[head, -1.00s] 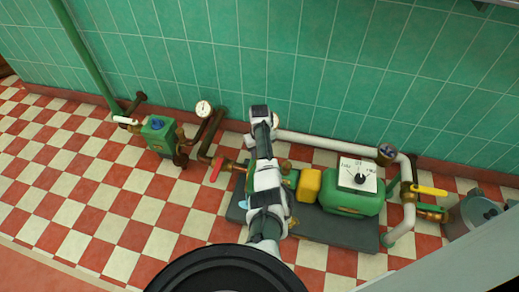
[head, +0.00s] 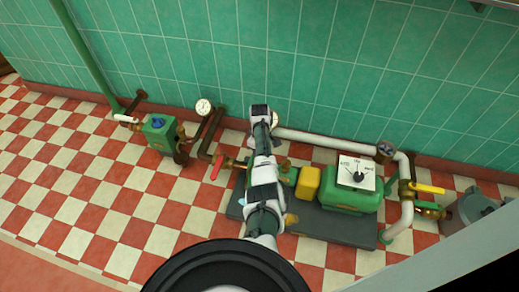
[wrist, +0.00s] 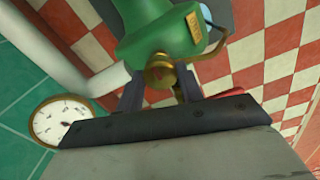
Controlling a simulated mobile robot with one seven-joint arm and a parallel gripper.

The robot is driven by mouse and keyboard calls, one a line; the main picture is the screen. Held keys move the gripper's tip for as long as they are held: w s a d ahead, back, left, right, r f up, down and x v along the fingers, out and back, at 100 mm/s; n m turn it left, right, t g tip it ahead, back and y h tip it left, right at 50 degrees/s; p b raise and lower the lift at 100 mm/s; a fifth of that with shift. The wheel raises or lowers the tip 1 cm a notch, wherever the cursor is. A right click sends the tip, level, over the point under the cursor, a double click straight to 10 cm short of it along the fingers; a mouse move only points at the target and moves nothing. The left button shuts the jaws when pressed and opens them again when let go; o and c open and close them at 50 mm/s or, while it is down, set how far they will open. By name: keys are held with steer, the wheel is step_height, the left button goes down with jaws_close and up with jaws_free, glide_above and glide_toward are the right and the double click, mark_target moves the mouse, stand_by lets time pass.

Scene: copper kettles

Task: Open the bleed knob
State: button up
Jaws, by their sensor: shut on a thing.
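In the wrist view, a round brass knob (wrist: 160,70) sticks out from a green pump casing (wrist: 160,28) with a small brass plate. I take it for the bleed knob. My gripper (wrist: 160,82) is shut on it, with one dark finger on each side. Its turned angle cannot be told. In the head view, my arm covers the knob and my gripper. Part of the green pump (head: 289,175) shows just right of the arm.
A white-faced gauge (wrist: 62,121) is close to my gripper. The pump has a yellow coupling cover (head: 308,184) and a green motor (head: 348,201). A red-handled valve (head: 217,167) is left of my arm. A white pipe (head: 330,142) runs behind.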

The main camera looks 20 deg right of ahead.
stand_by(0.4)
steer(key=o, duration=1)
step_height(320, 180, up, 14)
steer(key=p, duration=0.3)
